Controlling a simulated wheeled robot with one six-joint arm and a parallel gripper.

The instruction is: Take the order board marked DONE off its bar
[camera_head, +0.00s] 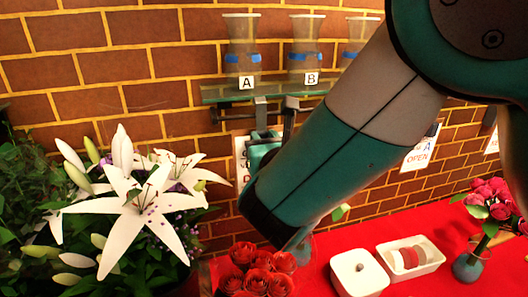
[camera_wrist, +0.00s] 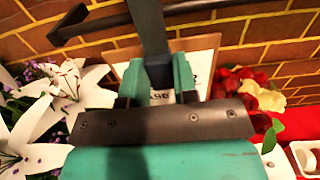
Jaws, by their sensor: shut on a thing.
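An order board (camera_head: 241,160) with a pale face and a tan edge is at the wall, just left of my gripper in the head view. Most of its face is hidden, and I cannot read DONE on it. In the wrist view the board (camera_wrist: 205,46) is behind the fingers, with little lettering showing. My gripper (camera_head: 264,146) is shut on the board's dark upright hanger strip, which runs between the fingers (camera_wrist: 158,85) in the wrist view. A dark bar (camera_wrist: 210,7) crosses near the strip's top. I cannot tell whether the strip still bears on it.
Another board reading A OPEN (camera_head: 418,156) hangs right of my arm. A glass shelf (camera_head: 225,93) with marked cups is above. White lilies (camera_head: 135,215) stand close on the left. Red roses (camera_head: 258,280) and a white lidded box (camera_head: 360,275) are below on the red table.

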